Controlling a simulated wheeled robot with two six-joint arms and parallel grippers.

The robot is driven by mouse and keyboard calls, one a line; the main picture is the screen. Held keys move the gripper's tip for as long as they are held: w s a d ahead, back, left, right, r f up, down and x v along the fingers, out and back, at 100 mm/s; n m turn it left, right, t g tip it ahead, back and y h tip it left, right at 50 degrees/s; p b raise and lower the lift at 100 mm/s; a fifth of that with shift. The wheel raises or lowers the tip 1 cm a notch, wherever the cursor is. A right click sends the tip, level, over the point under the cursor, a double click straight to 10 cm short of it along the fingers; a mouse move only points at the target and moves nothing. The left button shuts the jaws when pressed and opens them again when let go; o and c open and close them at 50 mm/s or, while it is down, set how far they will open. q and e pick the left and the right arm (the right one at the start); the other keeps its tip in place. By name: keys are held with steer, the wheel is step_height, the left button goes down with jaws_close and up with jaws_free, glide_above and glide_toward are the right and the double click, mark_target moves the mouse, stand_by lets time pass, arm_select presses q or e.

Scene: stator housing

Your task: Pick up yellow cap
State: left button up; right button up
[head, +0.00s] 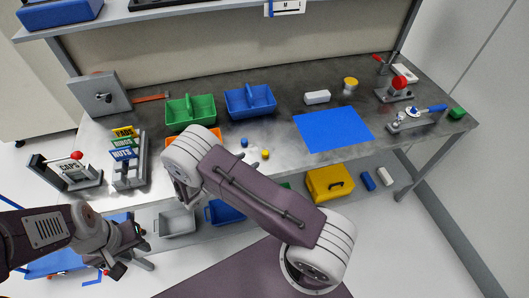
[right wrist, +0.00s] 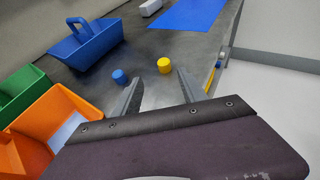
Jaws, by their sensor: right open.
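The yellow cap (head: 265,154) is a small round piece on the grey worktop, right of a small blue cap (head: 244,142). In the right wrist view the yellow cap (right wrist: 164,65) stands just beyond my fingertips, roughly between their lines, with the blue cap (right wrist: 119,76) to its left. My right gripper (right wrist: 160,88) is open and empty, apart from both caps. In the head view its fingers are mostly hidden by my arm. My left gripper (head: 128,252) is low at the left, in front of the bench; its jaw opening is unclear.
An orange bin (right wrist: 75,118), a green bin (head: 190,112) and a blue bin (head: 250,101) stand left of and behind the caps. A blue mat (head: 333,129) lies to the right. A yellow-topped round item (head: 350,84) stands behind it. The worktop's front edge is near the yellow cap.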

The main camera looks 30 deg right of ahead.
mark_target(264, 153)
steer(key=x, duration=0.3)
steer(key=shift+s+d, duration=0.25)
steer(key=shift+w+d, duration=0.1)
steer(key=shift+d, duration=0.05)
steer(key=shift+d+p, duration=0.1)
steer(key=shift+p, duration=0.2)
steer(key=p+x, duration=0.1)
steer(key=x, duration=0.4)
steer(key=shift+d, duration=0.1)
steer(key=c, duration=0.3)
steer(key=shift+a, duration=0.2)
steer(key=c, duration=0.6)
arm_select(q)
steer(key=shift+d+r, duration=0.15)
steer(key=shift+r, duration=0.4)
steer(key=shift+d+r, duration=0.15)
steer(key=shift+r, duration=0.4)
arm_select(e)
jaws_close()
